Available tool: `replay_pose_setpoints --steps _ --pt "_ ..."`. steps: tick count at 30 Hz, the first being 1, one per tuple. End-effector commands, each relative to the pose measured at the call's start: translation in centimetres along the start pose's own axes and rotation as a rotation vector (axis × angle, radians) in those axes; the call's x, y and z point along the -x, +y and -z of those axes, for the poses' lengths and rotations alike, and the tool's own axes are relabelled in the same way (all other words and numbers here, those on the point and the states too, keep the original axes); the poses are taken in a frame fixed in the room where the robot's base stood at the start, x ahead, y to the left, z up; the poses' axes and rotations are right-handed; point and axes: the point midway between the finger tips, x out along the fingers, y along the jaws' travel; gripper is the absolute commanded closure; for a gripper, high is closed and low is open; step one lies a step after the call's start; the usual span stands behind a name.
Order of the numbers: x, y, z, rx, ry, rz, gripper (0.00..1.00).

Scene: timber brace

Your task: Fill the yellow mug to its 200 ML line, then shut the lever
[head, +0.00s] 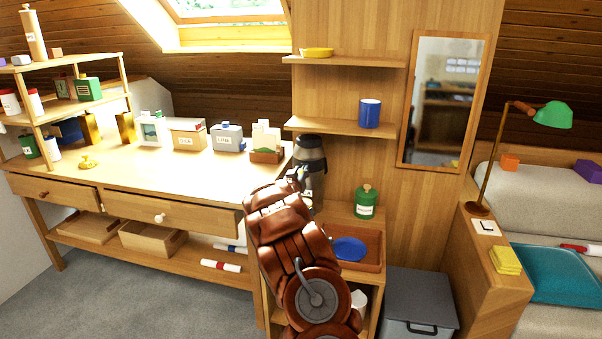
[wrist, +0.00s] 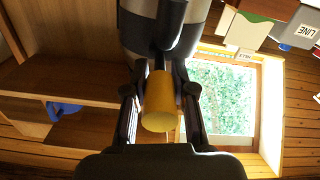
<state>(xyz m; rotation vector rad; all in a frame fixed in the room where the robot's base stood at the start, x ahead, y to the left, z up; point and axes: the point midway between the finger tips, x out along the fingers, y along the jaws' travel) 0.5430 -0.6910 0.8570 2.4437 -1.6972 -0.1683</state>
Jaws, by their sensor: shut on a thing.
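A tall dark and grey dispenser (head: 311,160) stands on the counter, partly behind my arm. In the wrist view its body (wrist: 198,12) fills the top, with a dark arm reaching out from it. On that arm's end is a yellow, rounded grip (wrist: 160,100), which looks like the lever's handle. My gripper (wrist: 162,108) is shut on this grip, one dark finger on each side. In the head view my gripper (head: 298,178) is at the dispenser's front, mostly hidden by my arm. I cannot make out the yellow mug, its line or any water in either view.
A green canister (head: 366,202) stands right of the dispenser, behind a wooden tray with a blue plate (head: 349,249). A blue mug (head: 369,113) and a yellow dish (head: 317,52) are on the wall shelves. A workbench (head: 130,185) with boxes is at left, a grey bin (head: 419,300) at right.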

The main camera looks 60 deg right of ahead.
Motion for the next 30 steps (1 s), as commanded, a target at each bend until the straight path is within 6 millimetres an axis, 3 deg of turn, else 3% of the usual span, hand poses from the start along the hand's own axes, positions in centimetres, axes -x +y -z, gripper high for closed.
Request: replay_pose_setpoints --steps 30 --pt "-0.1 0.2 1.3 -0.005 -0.095 0.018 1.00"
